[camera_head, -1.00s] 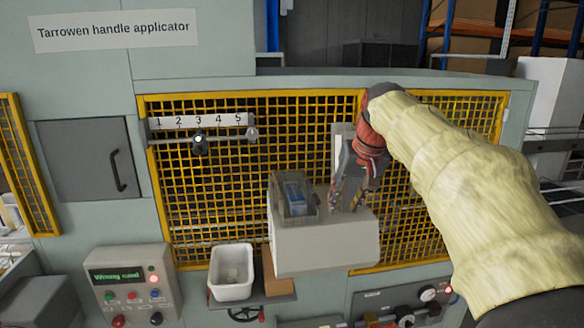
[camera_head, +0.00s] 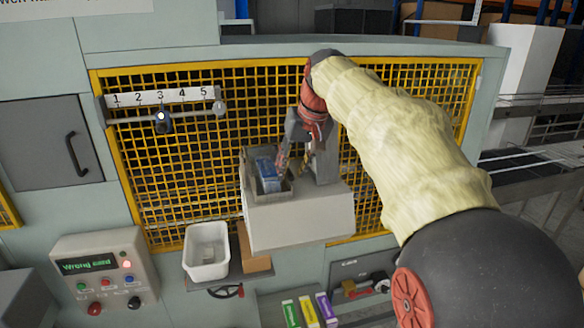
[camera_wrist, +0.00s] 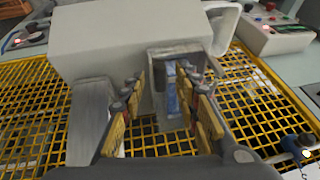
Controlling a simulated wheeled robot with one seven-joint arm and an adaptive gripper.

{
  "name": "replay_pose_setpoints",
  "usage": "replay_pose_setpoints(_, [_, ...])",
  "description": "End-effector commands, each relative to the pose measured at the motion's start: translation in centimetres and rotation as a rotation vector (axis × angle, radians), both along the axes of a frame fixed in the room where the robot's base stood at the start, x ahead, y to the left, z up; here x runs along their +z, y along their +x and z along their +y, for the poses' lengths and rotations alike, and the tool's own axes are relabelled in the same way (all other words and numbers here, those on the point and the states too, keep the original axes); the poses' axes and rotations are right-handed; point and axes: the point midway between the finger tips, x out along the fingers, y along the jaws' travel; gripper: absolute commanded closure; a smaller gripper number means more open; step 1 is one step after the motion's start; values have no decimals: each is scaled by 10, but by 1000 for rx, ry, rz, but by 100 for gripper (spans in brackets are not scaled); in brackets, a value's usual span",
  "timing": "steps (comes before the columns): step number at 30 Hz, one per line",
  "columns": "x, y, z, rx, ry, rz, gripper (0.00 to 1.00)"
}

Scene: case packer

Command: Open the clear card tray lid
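The card tray (camera_head: 284,191) is a small greyish box at the left end of a pale machine housing (camera_head: 300,218). A blue stack of cards (camera_head: 267,174) stands in it and also shows in the wrist view (camera_wrist: 172,98). I cannot clearly make out the clear lid or tell its position. My gripper (camera_head: 283,156) is at the right side of the tray, close to its upper edge. In the wrist view my gripper (camera_wrist: 163,82) has its fingers spread apart, with the tray and blue cards beyond and between them. I see nothing held.
A yellow mesh guard (camera_head: 190,150) stands behind the tray. A numbered rail (camera_head: 165,97) with a dark slider is at left. A white bin (camera_head: 207,252) sits below left. A control box (camera_head: 104,270) reads "Wrong card". Several coloured packs (camera_head: 310,312) stand below.

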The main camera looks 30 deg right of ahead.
Motion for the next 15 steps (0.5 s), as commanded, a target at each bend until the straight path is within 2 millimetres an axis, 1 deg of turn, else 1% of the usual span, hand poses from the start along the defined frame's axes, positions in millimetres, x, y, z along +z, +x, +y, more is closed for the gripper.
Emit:
replay_pose_setpoints(3, [-3, 1, 0, 0, 0, 1, 69])
replay_pose_setpoints(9, [-3, 1, 0, 0, 0, 0, 69])
replay_pose_setpoints(15, [-3, 1, 0, 0, 0, 0, 80])
